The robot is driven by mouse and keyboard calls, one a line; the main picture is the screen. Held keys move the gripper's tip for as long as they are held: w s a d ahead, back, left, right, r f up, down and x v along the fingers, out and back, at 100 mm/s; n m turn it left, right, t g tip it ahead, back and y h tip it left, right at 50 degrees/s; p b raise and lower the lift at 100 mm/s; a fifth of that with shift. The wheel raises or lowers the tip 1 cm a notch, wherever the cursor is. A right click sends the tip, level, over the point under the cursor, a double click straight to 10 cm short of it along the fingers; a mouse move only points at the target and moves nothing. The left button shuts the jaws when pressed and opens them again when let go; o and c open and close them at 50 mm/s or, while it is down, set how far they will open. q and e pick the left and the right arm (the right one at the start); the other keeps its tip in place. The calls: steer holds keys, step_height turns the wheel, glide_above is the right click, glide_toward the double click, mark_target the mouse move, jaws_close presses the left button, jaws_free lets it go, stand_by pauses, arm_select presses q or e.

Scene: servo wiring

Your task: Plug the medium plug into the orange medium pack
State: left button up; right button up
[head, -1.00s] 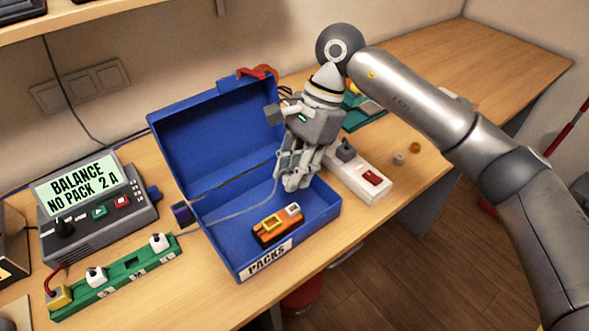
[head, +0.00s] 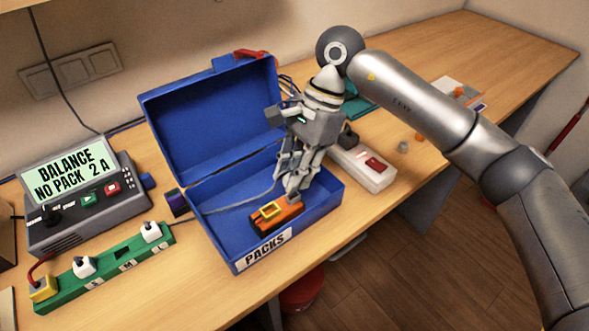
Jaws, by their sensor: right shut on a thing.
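The orange medium pack (head: 287,217) lies in the blue box, towards its front. A yellow-framed socket (head: 270,211) shows on its left part. My right gripper (head: 293,194) points down over the pack's right end, its fingertips very close to it. It is shut on the medium plug, which the fingers hide. A grey cable (head: 232,208) runs from the fingers to the left over the box wall. I cannot tell whether the plug touches the pack. My left gripper is not in view.
The open blue box (head: 215,225) has its lid raised at the back. A charger (head: 85,205) reads "BALANCE NO PACK 2 A". A green board (head: 105,268) with white plugs and an empty slot lies in front of it. A white power strip (head: 365,168) stands right of the box.

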steer(key=shift+b, duration=0.95)
stand_by(1.3)
steer(key=shift+f+b, duration=1.25)
steer(key=shift+f, duration=0.2)
steer(key=o, duration=0.9)
steer(key=shift+r, duration=0.1)
steer(key=shift+o, duration=0.2)
steer(key=v, duration=1.2)
steer(key=shift+s, duration=0.1)
